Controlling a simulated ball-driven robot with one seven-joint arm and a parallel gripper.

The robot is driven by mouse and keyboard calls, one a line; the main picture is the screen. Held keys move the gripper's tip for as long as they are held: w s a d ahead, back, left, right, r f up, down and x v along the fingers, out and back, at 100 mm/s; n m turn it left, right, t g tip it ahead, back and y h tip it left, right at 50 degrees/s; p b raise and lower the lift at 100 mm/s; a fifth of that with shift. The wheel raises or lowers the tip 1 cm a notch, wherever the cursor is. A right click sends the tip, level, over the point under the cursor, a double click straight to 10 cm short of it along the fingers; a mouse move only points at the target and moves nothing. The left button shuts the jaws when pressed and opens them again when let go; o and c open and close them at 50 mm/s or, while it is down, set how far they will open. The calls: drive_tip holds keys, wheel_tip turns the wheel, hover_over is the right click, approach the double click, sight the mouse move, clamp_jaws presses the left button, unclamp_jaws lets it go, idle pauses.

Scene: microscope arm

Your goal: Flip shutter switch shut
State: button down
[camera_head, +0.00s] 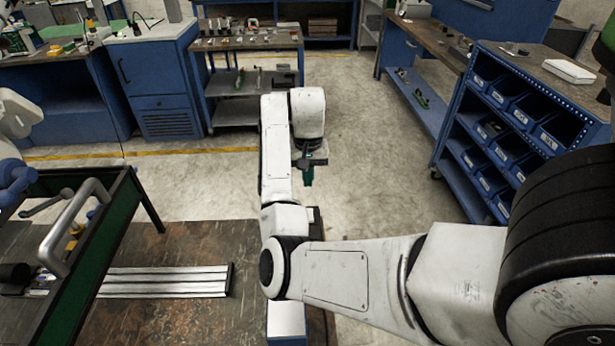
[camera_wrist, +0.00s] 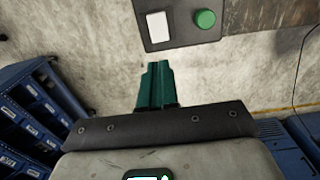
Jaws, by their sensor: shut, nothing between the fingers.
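My gripper (camera_head: 308,181) hangs from the end of my white arm, beyond the far edge of the workbench in the head view. Its green fingers (camera_wrist: 157,85) are together and empty in the wrist view. A dark panel (camera_wrist: 178,40) with a white rectangular piece (camera_wrist: 158,26) and a round green button (camera_wrist: 205,18) is at the top of the wrist view, apart from the fingertips. The white piece looks like a switch, but I cannot tell its position. I cannot make out this panel in the head view.
The workbench (camera_head: 150,318) carries a silver rail (camera_head: 165,282) and a green-sided frame with a grey handle (camera_head: 72,228). A blue rack of bins (camera_head: 520,110) stands at right. A blue cart (camera_head: 250,47) is farther back. Concrete floor (camera_head: 390,165) is open between them.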

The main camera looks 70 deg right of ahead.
sight(307, 209)
wheel_tip(307, 209, down, 10)
drive_tip(key=shift+r+p, duration=0.15)
drive_tip(key=shift+p, duration=0.25)
drive_tip(key=shift+w, duration=0.15)
drive_tip(key=shift+f, duration=0.2)
drive_tip(key=shift+s+r, duration=0.25)
drive_tip(key=shift+s, duration=0.05)
drive_tip(key=shift+w+f, duration=0.15)
drive_tip(key=shift+w, duration=0.1)
drive_tip(key=shift+s+a+r+p, duration=0.4)
drive_tip(key=shift+a+p, duration=0.25)
drive_tip(key=shift+p, duration=0.25)
